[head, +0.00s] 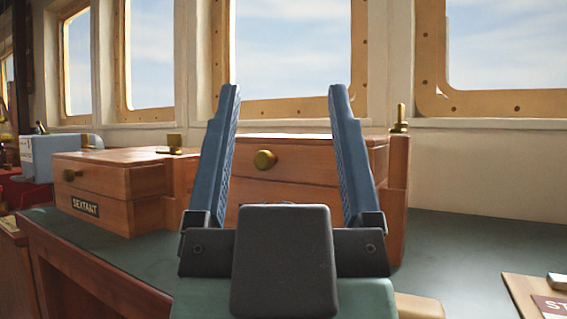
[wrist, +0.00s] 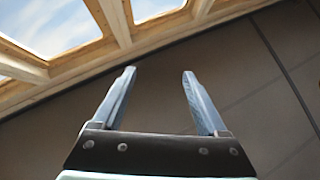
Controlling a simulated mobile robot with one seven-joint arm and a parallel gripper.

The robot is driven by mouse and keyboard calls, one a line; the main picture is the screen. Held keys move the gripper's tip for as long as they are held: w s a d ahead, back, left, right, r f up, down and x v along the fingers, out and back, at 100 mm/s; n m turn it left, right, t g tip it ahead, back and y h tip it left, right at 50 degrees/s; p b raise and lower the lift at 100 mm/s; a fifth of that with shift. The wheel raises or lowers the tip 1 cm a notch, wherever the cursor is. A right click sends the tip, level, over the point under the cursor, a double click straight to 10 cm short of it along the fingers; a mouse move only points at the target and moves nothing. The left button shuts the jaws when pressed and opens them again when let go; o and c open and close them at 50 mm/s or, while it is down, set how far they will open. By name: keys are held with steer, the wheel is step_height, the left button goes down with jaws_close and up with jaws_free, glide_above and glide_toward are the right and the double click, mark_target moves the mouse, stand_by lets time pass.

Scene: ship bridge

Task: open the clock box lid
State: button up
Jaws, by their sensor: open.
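A wooden box (head: 290,192) with a brass knob (head: 264,160) on its front stands on the green counter, behind my gripper in the head view. I take it for the clock box; no label shows on it, and my gripper hides part of its front. Its lid (head: 308,148) looks shut. My gripper (head: 284,92) is open and empty, with its two blue fingers pointing up in front of the box, one on each side of the knob in the picture. The wrist view shows the open fingers (wrist: 158,72) against a dark panel and windows, with no box in sight.
A wooden box labelled SEXTANT (head: 115,185) stands at left. A brass-topped post (head: 399,118) is at the box's right. A grey box (head: 55,153) is at far left. The green counter (head: 470,250) is bare at right, up to a board (head: 520,290) near the edge.

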steer(key=shift+r, duration=0.25)
steer(key=shift+c, duration=0.7)
steer(key=w+r+g+p, duration=0.65)
steer(key=r+p, duration=0.75)
steer(key=p, duration=1.1)
steer(key=m+g+h+p, duration=0.55)
steer(key=h+p, duration=0.35)
steer(key=p, duration=0.9)
glide_toward(261, 161)
steer(key=shift+m, duration=0.25)
steer(key=p+x, duration=0.3)
steer(key=x, duration=0.6)
